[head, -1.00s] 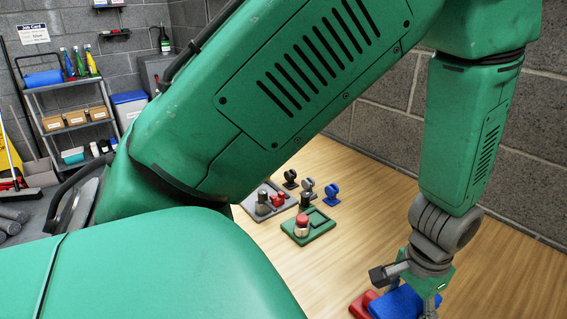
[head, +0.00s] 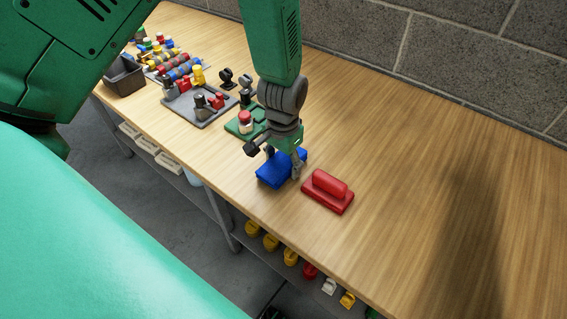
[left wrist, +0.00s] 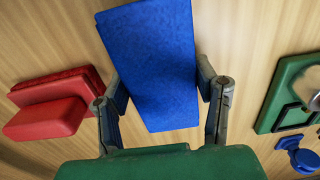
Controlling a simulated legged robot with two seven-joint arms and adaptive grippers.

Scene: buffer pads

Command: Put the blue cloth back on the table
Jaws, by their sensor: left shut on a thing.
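The blue cloth (head: 272,172) is a thick blue pad at the middle of the table, between the red pad and the green tray. In the left wrist view, the blue cloth (left wrist: 150,60) stands out between the two fingers. My left gripper (head: 287,165) points down and is shut on it, with a finger at each side (left wrist: 162,100). The blue cloth is low over the wooden table (head: 420,200); I cannot tell whether its underside touches. My right gripper is not in view.
A red pad with a raised grip (head: 328,190) lies just right of the blue cloth. A green tray with a red-topped part (head: 235,127) and a grey tray (head: 195,113) are behind left. The table's right side is clear; a block wall (head: 450,60) runs behind.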

